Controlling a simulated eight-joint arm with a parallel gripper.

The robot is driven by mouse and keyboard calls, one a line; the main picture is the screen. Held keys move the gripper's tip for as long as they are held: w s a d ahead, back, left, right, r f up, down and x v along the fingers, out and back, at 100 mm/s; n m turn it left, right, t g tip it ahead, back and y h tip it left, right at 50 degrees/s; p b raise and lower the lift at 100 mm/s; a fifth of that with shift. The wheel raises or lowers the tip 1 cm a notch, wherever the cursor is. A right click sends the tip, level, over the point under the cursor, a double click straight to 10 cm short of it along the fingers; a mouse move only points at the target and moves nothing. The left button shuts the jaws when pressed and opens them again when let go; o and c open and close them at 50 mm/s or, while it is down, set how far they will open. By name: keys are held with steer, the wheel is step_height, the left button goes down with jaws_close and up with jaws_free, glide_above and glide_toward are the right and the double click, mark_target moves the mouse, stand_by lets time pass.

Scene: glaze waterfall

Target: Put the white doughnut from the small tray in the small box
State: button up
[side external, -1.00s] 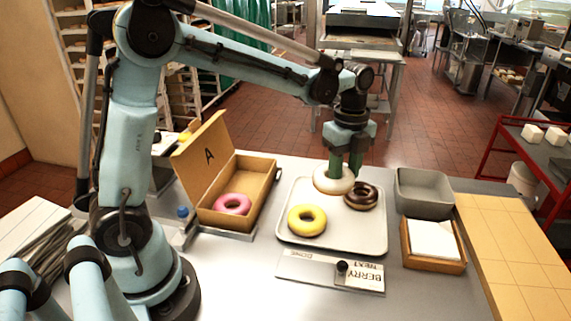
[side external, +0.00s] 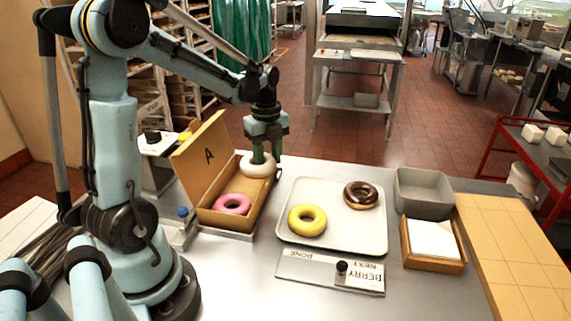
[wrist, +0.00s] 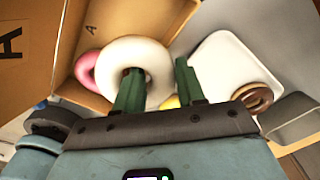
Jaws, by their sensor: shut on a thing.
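The white doughnut (side external: 257,165) is held by my gripper (side external: 263,158) at the back part of the small box (side external: 209,217). In the wrist view the white doughnut (wrist: 150,58) has one green finger in its hole and the other finger outside its ring, with my gripper (wrist: 158,80) shut on it. Whether it touches the box floor cannot be told. A pink doughnut (side external: 233,204) lies in the front part of the box. The small tray (side external: 345,236) holds a yellow doughnut (side external: 306,219) and a chocolate doughnut (side external: 360,195).
The box lid (side external: 199,152), marked A, stands open on the left. A sign plate reading BERRY (side external: 320,273) lies before the tray. A grey bin (side external: 424,193) and a wooden holder with white paper (side external: 433,243) stand to the right.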

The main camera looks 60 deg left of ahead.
glide_above(258, 181)
step_height(258, 181, down, 4)
steer(key=shift+r, duration=0.25)
steer(key=shift+f, duration=1.95)
steer(key=shift+f, duration=0.15)
steer(key=o, duration=0.8)
steer(key=shift+c, duration=0.2)
